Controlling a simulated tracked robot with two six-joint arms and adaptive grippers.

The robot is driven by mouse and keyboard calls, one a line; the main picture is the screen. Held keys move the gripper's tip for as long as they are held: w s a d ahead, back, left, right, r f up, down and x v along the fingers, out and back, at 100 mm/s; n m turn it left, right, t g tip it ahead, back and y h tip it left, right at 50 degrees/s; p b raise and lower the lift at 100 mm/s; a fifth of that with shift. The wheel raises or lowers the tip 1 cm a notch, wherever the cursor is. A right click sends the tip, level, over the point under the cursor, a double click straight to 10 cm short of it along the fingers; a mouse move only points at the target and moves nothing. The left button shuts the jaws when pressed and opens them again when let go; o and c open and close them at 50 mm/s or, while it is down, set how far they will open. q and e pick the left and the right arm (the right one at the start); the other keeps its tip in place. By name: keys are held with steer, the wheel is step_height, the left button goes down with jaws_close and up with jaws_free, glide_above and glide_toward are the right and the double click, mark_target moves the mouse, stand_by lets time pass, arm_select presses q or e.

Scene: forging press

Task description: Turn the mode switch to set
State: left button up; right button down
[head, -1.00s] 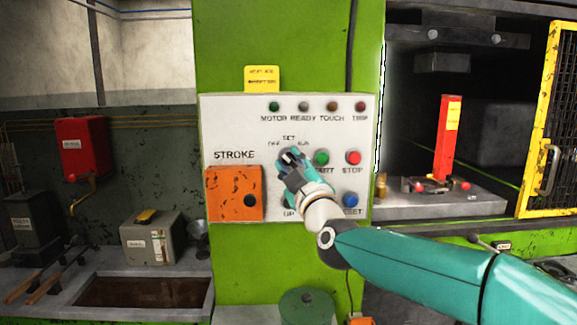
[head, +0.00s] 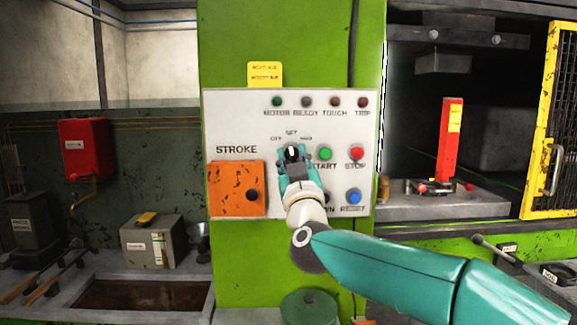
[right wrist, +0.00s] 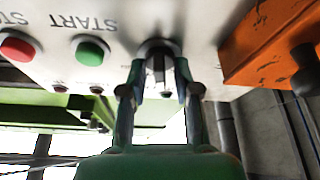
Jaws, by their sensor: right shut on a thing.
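The mode switch (head: 291,151) is a dark round knob on the white control panel, under the labels OFF, SET and a third one at the right. Its light mark appears to point about straight up, towards SET. My right gripper (head: 292,161) is shut on the switch, its fingers either side of the knob. In the right wrist view the switch (right wrist: 157,48) shows at the fingertips, with the gripper (right wrist: 159,75) around it. Part of the knob is hidden by the fingers. My left gripper is not in view.
The green start button (head: 325,153) and red stop button (head: 356,153) are close to the right of the gripper. The blue reset button (head: 353,197) is below them. An orange stroke plate (head: 230,190) is at the left. The press, with a red upright block (head: 449,140), stands at the right.

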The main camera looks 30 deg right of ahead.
steer(key=shift+w+a+f+m+g+h+b, duration=0.1)
steer(key=shift+f+m+g+h+b, duration=0.2)
steer(key=shift+m, duration=0.45)
steer(key=shift+w+f+m+g+h, duration=0.1)
steer(key=shift+m+h, duration=0.3)
steer(key=shift+m, duration=0.35)
steer(key=c, duration=1.2)
jaws_free()
steer(key=shift+c, duration=0.2)
steer(key=shift+w, duration=0.15)
steer(key=shift+r, duration=0.15)
steer(key=v, duration=1.2)
